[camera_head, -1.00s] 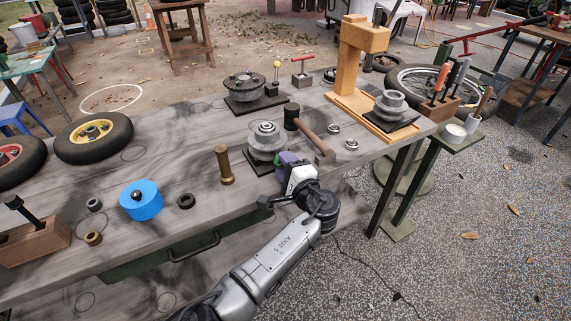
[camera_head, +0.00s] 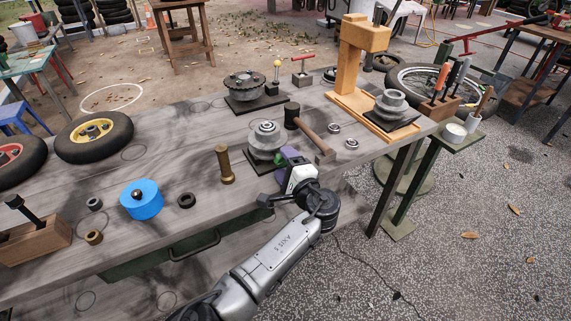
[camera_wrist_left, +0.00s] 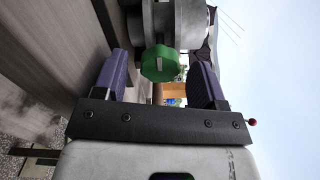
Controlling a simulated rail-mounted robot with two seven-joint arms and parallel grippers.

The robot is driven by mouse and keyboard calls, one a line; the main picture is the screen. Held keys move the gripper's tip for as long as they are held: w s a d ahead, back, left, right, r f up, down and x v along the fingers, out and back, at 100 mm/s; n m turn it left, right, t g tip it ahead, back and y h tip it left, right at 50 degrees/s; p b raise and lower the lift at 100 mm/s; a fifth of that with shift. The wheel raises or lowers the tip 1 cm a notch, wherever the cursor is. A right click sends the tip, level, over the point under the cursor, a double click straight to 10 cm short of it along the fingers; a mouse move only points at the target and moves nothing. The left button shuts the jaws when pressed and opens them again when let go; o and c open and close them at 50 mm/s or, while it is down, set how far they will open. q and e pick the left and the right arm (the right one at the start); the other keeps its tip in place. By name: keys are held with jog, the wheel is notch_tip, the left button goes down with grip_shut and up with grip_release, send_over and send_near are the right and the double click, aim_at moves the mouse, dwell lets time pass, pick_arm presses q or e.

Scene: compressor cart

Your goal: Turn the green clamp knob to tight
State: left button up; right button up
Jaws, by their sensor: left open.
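The green clamp knob (camera_wrist_left: 160,65) shows in the left wrist view as a faceted knob on the side of a grey metal pulley-like part (camera_wrist_left: 170,22). In the head view the knob (camera_head: 279,160) is a small green patch, mostly hidden by my gripper. The grey part (camera_head: 266,140) sits on a dark base on the workbench. My left gripper (camera_head: 286,157) reaches in from the front. Its purple fingers are open, one on each side of the knob, with a gap visible on both sides. My right gripper is not in view.
A wooden-handled mallet (camera_head: 312,137) lies just right of the grey part. A brass post (camera_head: 224,165) stands to its left, and a blue cylinder (camera_head: 141,200) farther left. A wooden press (camera_head: 353,60) stands at the back right. The bench front edge is below my gripper.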

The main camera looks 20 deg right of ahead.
pick_arm(q)
jog(key=s+d+p, duration=0.1)
jog(key=s+p, duration=0.5)
jog(key=s, duration=0.8)
jog(key=shift+w, duration=0.1)
dwell(0.3)
